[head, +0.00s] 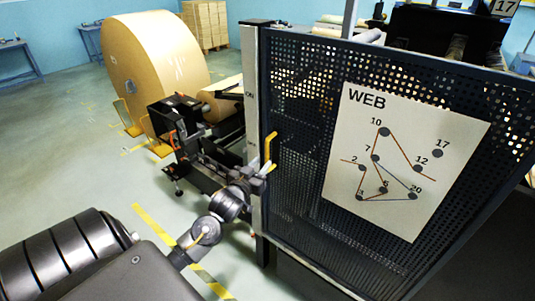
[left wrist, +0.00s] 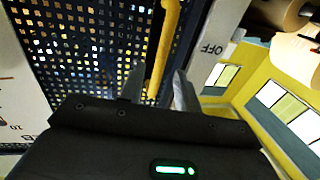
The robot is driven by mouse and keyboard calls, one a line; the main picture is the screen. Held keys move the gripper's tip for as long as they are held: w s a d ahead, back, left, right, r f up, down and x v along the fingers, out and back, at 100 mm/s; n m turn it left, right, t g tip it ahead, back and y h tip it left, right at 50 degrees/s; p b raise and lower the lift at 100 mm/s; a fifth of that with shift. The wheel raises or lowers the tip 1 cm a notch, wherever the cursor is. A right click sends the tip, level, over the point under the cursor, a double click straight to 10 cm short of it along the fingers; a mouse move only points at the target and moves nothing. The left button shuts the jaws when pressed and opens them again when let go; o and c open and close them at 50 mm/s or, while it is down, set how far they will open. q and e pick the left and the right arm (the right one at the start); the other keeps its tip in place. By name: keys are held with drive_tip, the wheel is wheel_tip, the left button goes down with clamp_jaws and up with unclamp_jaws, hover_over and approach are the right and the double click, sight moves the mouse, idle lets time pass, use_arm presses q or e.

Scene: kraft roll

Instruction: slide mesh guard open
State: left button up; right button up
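The mesh guard (head: 300,150) is a dark perforated panel in a frame, at the middle and right of the head view. It also fills the left of the left wrist view (left wrist: 85,40). Its yellow handle (head: 269,147) is upright near the guard's left edge. My left gripper (head: 267,171) is at the handle's lower part. In the left wrist view, the handle (left wrist: 163,45) runs down between my two open fingers (left wrist: 160,88), with a gap visible on each side. My right gripper is in neither view.
A white WEB diagram sheet (head: 399,160) is on the guard. A pale post (head: 251,115) stands at the guard's left edge. A large kraft roll (head: 165,70) and black machine parts (head: 180,115) stand behind my left arm. Open floor (head: 60,130) lies at left.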

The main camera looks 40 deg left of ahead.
sight(267, 157)
use_arm(q)
drive_tip(key=p+x, duration=0.1)
drive_tip(key=x, duration=0.4)
drive_tip(key=shift+w, duration=0.3)
drive_tip(key=shift+c, duration=0.4)
clamp_jaws()
